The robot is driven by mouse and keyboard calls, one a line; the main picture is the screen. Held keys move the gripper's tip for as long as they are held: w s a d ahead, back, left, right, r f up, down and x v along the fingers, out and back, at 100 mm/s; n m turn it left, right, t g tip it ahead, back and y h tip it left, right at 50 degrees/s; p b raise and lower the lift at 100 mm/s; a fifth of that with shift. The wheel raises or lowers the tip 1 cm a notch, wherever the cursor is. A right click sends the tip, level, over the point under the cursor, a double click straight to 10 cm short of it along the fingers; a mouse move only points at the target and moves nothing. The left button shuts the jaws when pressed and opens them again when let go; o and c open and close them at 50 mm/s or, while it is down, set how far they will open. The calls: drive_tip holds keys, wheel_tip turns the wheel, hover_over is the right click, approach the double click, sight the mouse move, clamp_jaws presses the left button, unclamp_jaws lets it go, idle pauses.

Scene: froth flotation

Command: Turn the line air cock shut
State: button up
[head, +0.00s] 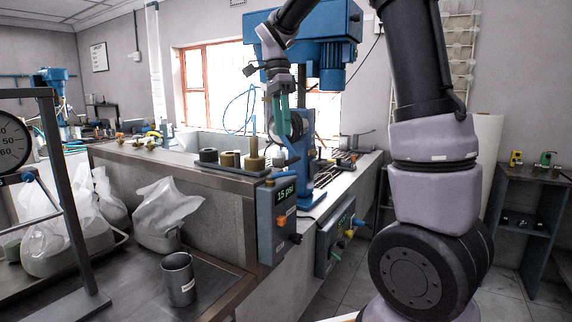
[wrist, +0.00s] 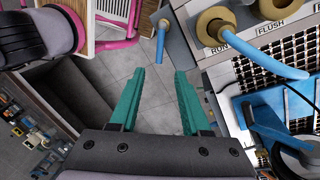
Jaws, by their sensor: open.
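My gripper (wrist: 156,82) is open and empty, with its two teal fingers apart and bare floor far below between them. In the head view, my gripper (head: 282,115) hangs above the bench's right end. A brass cock with a long blue handle (wrist: 272,66) is to the right of my gripper in the wrist view, beside the labels RUN and FLUSH. A second blue handle (wrist: 161,40) shows just beyond the fingertips, on a grey box. No label naming the line air cock is readable, so I cannot tell which handle is its own. My gripper touches neither.
A grey control box (head: 277,217) reading 15 psi hangs on the bench end, next to another panel (head: 335,237) with coloured fittings. A tray (head: 236,168) of weights sits on the bench ledge. A metal cup (head: 179,280) stands on the lower table. A blue machine (head: 337,30) stands behind.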

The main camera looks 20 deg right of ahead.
sight(286, 172)
drive_tip(key=f, duration=0.3)
drive_tip(key=s+f, duration=0.1)
drive_tip(key=f, duration=0.2)
drive_tip(key=s+f, duration=0.1)
drive_tip(key=f, duration=0.3)
drive_tip(key=shift+d, duration=0.2)
clamp_jaws()
drive_tip(key=shift+r, duration=0.1)
idle(0.9)
